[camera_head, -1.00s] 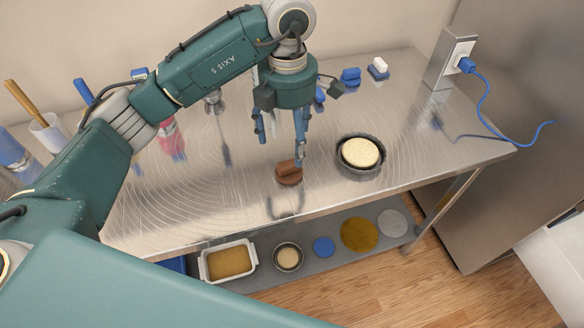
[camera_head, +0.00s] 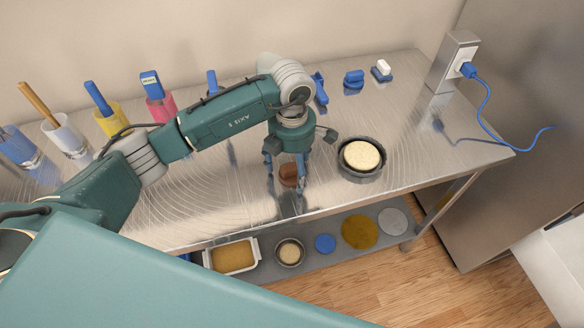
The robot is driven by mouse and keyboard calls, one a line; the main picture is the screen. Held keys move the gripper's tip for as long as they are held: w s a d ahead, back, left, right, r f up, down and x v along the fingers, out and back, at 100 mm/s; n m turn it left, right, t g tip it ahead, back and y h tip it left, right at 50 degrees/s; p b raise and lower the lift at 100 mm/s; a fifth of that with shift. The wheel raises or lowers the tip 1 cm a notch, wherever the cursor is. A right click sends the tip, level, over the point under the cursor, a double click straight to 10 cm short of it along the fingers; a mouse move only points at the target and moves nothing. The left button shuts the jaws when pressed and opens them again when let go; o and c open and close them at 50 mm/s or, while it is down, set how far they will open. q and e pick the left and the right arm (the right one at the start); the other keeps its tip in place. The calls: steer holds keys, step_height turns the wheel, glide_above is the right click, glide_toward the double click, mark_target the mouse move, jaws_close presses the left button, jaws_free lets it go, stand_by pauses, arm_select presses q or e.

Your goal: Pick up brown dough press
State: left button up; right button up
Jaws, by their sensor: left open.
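The brown dough press (camera_head: 288,172) stands on the steel table near its front edge, partly hidden by my left gripper. My left gripper (camera_head: 285,180) points down over the press, open. One blue finger shows to the left of the press and the other to its right. I cannot tell whether either finger touches the press. My right gripper is not in view.
A dark round pan with dough (camera_head: 361,157) stands close by on the right. Several cups with tools, one pink (camera_head: 161,107), line the back left. Blue items (camera_head: 354,79) and an outlet box (camera_head: 455,65) are at the back right. The lower shelf (camera_head: 285,270) holds dishes.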

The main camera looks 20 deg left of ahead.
mark_target(293, 165)
arm_select(q)
steer(key=c, duration=1.2)
steer(key=shift+c, duration=0.2)
steer(key=r+b, duration=0.3)
steer(key=r, duration=0.7)
steer(key=shift+w, duration=0.2)
step_height(293, 165, up, 10)
steer(key=shift+s+b, duration=0.15)
steer(key=shift+b, duration=0.15)
steer(key=o, duration=0.4)
steer(key=c, duration=0.5)
